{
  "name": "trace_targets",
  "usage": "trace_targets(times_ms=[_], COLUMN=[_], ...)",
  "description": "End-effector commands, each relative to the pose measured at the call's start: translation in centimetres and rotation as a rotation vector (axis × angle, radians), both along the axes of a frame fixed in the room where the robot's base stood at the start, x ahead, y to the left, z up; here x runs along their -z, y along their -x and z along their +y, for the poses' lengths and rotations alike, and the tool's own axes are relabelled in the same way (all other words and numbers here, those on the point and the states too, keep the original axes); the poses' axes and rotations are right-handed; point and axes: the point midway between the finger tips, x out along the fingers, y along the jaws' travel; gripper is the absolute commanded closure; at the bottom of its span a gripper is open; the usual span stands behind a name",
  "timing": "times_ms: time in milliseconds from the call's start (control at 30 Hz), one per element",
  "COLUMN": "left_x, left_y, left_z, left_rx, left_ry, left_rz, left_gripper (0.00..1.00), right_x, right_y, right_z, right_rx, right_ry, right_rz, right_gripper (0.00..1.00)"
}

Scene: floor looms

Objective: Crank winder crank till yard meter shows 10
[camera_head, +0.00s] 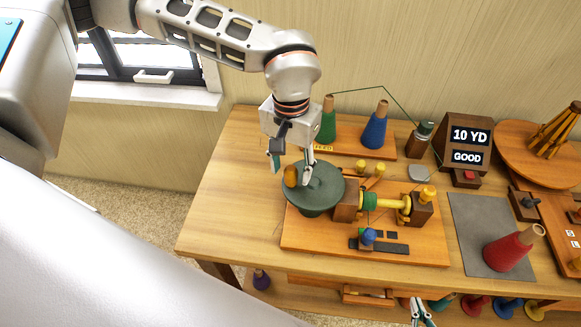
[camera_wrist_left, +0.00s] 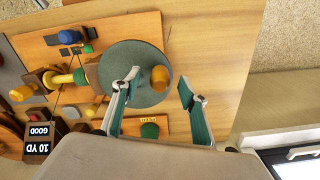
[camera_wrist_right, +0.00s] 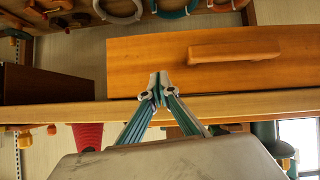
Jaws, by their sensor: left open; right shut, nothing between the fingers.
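The yard meter (camera_head: 470,140) is a brown box with two displays reading "10 YD" and "GOOD". The winder's crank is a dark green disc (camera_head: 322,190) with an orange knob (camera_head: 291,176) near its left edge. The disc also shows in the left wrist view (camera_wrist_left: 140,92), with the knob (camera_wrist_left: 160,77). My left gripper (camera_head: 293,166) is open at the knob, its fingers apart on either side of it. Green thread is on the yellow winder spool (camera_head: 370,201). My right gripper (camera_head: 422,312) is shut and empty, low at the table's front edge; it also shows in the right wrist view (camera_wrist_right: 157,88).
A green cone (camera_head: 327,125) and a blue cone (camera_head: 375,130) stand at the back of the table. A wooden drawer front with a bar handle (camera_wrist_right: 235,50) is before my right gripper. The table's left end is clear.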

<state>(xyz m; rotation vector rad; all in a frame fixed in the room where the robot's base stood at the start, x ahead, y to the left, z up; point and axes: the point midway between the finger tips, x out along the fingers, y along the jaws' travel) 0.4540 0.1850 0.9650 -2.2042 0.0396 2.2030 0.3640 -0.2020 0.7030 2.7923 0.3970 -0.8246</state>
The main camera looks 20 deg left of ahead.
Motion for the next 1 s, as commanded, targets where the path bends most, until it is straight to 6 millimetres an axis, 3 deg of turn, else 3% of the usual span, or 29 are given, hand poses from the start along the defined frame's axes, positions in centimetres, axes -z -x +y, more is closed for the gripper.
trace_targets(times_ms=[267,500,867,1000], left_x=[-2.8,-4.5,-4.8,-6.2], left_y=[0.0,0.0,0.0,-0.1], left_z=[0.0,0.0,0.0,0.0], left_rx=[0.0,-0.001,-0.001,0.0], left_ry=[0.0,0.0,0.0,0.0], left_rz=[0.0,0.0,0.0,-0.003], left_gripper=[0.57,0.57,0.57,0.57], right_x=[-2.0,-2.1,-1.9,-1.9], right_y=[0.1,0.1,0.1,0.1], right_z=[0.0,0.0,-0.1,-0.1], right_rx=[0.0,0.0,0.0,0.0], right_ry=[0.0,-0.001,0.002,0.002], right_rz=[0.003,0.0,0.005,0.004], right_gripper=[1.0,1.0,1.0,1.0])
